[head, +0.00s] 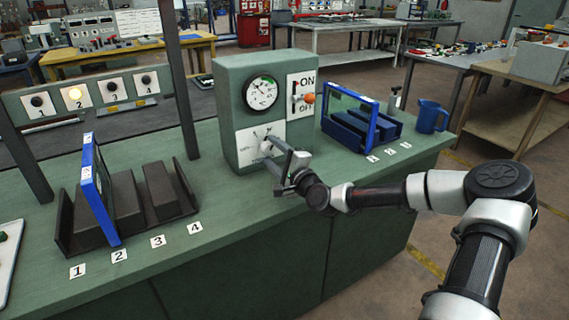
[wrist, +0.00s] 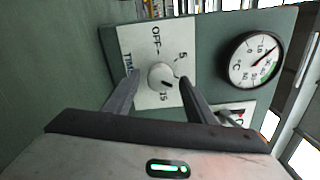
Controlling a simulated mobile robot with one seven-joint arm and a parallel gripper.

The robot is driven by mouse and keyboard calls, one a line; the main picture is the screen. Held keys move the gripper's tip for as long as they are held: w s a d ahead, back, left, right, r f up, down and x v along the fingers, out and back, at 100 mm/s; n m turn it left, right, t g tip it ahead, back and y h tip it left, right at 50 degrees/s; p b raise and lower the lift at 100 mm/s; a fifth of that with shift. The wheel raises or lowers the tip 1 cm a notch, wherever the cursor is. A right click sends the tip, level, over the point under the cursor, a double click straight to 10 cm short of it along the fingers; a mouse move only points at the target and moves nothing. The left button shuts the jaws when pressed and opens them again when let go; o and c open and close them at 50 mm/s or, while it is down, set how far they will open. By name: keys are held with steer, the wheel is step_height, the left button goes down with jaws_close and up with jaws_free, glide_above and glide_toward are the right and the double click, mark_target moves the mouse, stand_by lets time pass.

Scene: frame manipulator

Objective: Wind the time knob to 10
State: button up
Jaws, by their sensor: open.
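The time knob (wrist: 160,74) is a small round pale knob on a white plate (wrist: 140,45) marked OFF, 5, 15 and TIME. In the wrist view the plate appears turned on its side. A dark mark shows on the knob's lower right, roughly toward the side between 5 and 15; the 10 label is not visible, and my right finger covers part of that side. My gripper (head: 276,157) is open in front of the plate, with one finger on each side of the knob. I cannot tell whether either finger touches it. In the head view the gripper mostly hides the knob.
The green control box (head: 228,90) carries a temperature gauge (head: 262,93) above the plate and an ON/OFF switch (head: 299,96) at right. On the bench, a dark rack with a blue frame (head: 104,200) stands left; a blue rack (head: 345,130) and blue mug (head: 428,116) stand right.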

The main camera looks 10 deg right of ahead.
steer(key=p+v, duration=0.1)
steer(key=v, duration=1.6)
steer(key=shift+w+r+p, duration=0.1)
steer(key=shift+w+p, duration=0.05)
steer(key=shift+p, duration=0.15)
